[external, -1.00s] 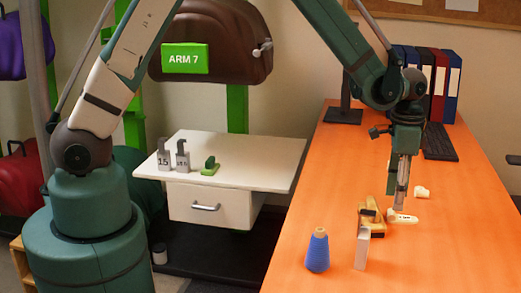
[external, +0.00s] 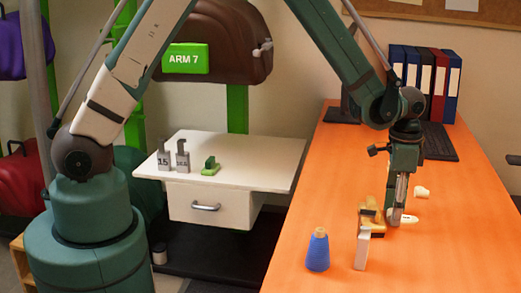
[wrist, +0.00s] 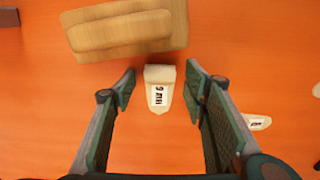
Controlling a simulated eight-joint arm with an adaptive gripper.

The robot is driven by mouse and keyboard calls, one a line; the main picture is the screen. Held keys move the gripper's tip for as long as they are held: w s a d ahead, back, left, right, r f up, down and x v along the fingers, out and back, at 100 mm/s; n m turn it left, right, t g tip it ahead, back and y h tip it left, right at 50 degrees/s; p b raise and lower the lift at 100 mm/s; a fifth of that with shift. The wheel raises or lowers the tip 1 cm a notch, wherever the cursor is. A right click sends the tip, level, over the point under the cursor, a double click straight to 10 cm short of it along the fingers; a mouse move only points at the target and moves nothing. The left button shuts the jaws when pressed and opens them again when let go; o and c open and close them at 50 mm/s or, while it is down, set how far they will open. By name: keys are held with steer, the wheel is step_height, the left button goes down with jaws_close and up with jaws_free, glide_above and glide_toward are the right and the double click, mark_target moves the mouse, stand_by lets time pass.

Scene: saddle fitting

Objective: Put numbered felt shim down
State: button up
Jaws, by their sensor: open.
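A pale shim (wrist: 160,76) with a dark number label lies between my fingertips in the wrist view, apart from both. The label looks like a 6 or a 9 with "mm"; I cannot tell which. My gripper (wrist: 160,86) is open around it. In the external view my gripper (external: 396,218) is low over the orange table, beside the wooden block, and the shim's end (external: 408,219) shows to its right. A second labelled pale shim (wrist: 257,122) lies to the right in the wrist view.
A stepped wooden block (wrist: 130,36) lies close beyond the shim. An upright silver plate (external: 362,248) and a blue spool (external: 318,250) stand nearer the camera. Another pale piece (external: 421,192) lies farther back. Binders stand at the far end. The table's right side is clear.

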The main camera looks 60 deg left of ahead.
steer(key=shift+c, duration=0.6)
steer(key=c, duration=0.9)
steer(key=shift+r, duration=0.15)
step_height(320, 180, up, 10)
steer(key=p, duration=0.2)
